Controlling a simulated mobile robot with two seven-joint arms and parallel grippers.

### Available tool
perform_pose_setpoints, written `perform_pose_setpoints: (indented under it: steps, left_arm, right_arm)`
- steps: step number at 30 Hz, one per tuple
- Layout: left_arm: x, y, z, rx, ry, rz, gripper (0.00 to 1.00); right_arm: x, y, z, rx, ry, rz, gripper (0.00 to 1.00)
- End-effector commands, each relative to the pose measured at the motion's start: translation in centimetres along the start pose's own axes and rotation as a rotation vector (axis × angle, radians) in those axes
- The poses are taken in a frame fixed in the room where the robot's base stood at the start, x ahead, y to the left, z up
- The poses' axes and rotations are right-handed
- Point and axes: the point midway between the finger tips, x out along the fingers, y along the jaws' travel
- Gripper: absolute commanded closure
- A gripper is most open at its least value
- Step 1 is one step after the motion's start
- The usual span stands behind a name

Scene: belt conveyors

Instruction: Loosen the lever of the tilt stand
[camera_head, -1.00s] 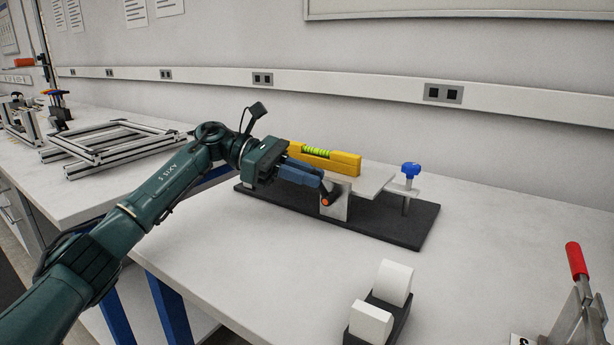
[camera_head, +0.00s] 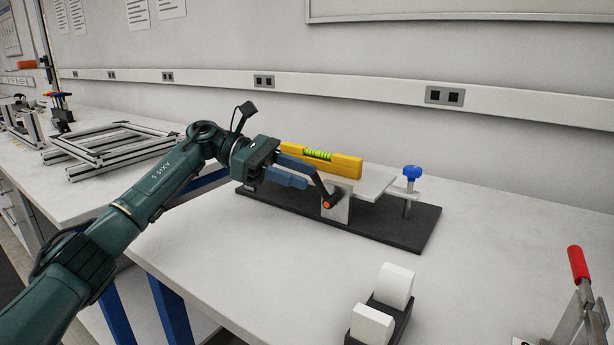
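The tilt stand has a black base (camera_head: 400,232), a pale tilting plate (camera_head: 376,182) and an upright bracket (camera_head: 341,207). Its dark lever (camera_head: 321,188) runs from an orange-ended pivot (camera_head: 327,205) up and left. A yellow spirit level (camera_head: 345,167) with a green vial lies on the plate, partly behind my gripper. My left gripper (camera_head: 312,177) comes in from the left, with its blue fingers apart. The fingertips are at the lever's upper end, which they partly hide; I cannot tell whether they touch it. My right gripper is not in view.
A blue-knobbed screw (camera_head: 411,173) stands at the stand's right end. A black holder with white blocks (camera_head: 395,286) is at the front, and a red-handled clamp (camera_head: 578,265) at the right. Aluminium frames (camera_head: 110,148) lie on the left bench. The table right of the stand is clear.

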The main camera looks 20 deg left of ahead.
Motion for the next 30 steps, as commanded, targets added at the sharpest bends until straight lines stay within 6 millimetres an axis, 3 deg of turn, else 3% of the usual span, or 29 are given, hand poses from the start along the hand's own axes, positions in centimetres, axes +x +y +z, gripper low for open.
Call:
perform_pose_setpoints:
  steps: [6, 13, 19, 30]
  left_arm:
    - [-5.2, 0.1, 0.2, -0.001, -0.001, 0.006, 0.65]
    - [-9.3, 0.1, 0.2, -0.001, -0.002, 0.004, 0.65]
    - [-10.8, 0.0, 0.1, 0.0, -0.001, 0.001, 0.65]
    - [-10.8, 0.0, 0.0, 0.0, -0.001, 0.001, 0.65]
  right_arm:
    - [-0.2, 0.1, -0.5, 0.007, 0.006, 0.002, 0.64]
    - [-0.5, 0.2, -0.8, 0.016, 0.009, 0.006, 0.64]
    - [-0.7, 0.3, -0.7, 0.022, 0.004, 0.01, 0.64]
    - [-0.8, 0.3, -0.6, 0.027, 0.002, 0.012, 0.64]
